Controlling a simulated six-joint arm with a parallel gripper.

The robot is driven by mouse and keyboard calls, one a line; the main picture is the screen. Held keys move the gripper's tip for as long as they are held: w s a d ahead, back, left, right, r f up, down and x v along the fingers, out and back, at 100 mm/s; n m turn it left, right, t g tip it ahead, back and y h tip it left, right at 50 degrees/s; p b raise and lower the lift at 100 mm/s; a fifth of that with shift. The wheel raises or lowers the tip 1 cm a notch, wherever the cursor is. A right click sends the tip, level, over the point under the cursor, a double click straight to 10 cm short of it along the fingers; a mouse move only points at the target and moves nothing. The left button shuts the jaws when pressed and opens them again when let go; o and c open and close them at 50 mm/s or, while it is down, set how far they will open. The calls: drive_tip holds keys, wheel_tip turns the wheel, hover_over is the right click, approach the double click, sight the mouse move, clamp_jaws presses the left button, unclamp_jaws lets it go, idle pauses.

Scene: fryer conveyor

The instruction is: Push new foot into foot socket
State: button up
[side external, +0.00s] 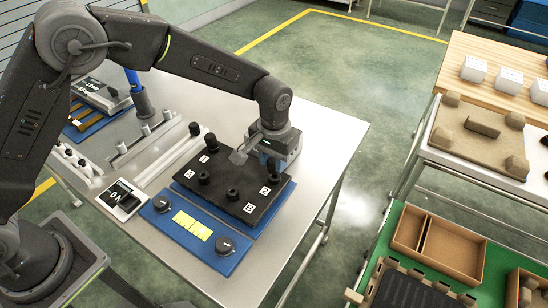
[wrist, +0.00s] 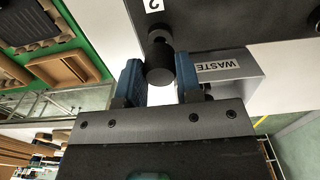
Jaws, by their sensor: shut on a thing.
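My gripper (side external: 256,152) is at the plate's back right edge. In the wrist view my gripper's two blue fingers (wrist: 160,84) are closed on the sides of a black cylindrical foot (wrist: 160,66). The foot's far end meets the dark plate (wrist: 215,22) near a label reading 2. The socket is hidden behind the foot, so I cannot tell how deep the foot sits.
A grey box marked WASTE (wrist: 228,72) stands close beside the held foot. A small scale-like device (side external: 122,198) is at left. The table's right edge is near.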

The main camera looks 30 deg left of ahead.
drive_tip(key=shift+f, duration=0.95)
idle(0.6)
drive_tip(key=o, duration=1.1)
drive_tip(key=shift+r, duration=0.1)
drive_tip(key=shift+r, duration=2.95)
drive_tip(key=shift+r, duration=0.1)
